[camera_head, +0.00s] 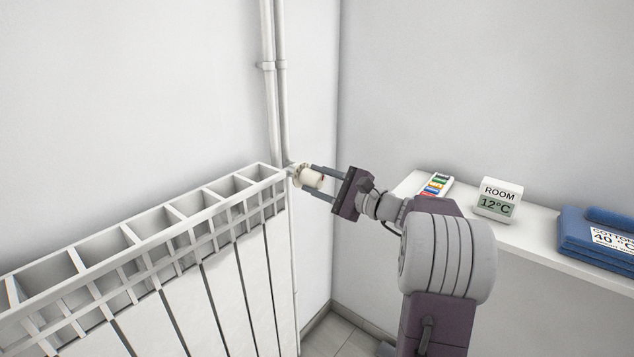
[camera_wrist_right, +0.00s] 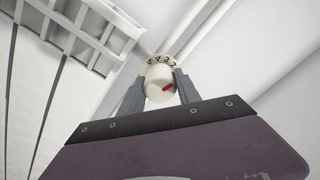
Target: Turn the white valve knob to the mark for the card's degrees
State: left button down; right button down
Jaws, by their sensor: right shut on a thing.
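The white valve knob (camera_head: 313,178) sits at the corner end of the radiator, below the pipes. My right gripper (camera_head: 311,179) is shut on it, one finger on each side. In the right wrist view the knob (camera_wrist_right: 155,72) sits between the grey fingers (camera_wrist_right: 158,84). A pale ring (camera_wrist_right: 162,59) behind it carries black digits, seemingly 5, 4, 3, 2 from left to right. A red mark (camera_wrist_right: 168,87) on the knob's face points right, toward the right-hand finger; the digit it meets is hidden. A card with coloured bands (camera_head: 437,185) lies on the shelf; its print is too small to read. My left gripper is out of view.
The white radiator (camera_head: 180,230) fills the lower left. Two pipes (camera_head: 273,90) rise on the wall above the knob. The white shelf (camera_head: 535,233) on the right bears a "ROOM 12°C" display (camera_head: 497,198) and folded blue cloth (camera_head: 585,232) with a 40 °C label.

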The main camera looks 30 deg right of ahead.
jog(key=c, duration=0.9)
grip_release()
jog(key=shift+o, duration=0.2)
jog(key=p+v, duration=0.1)
jog(key=v, duration=0.8)
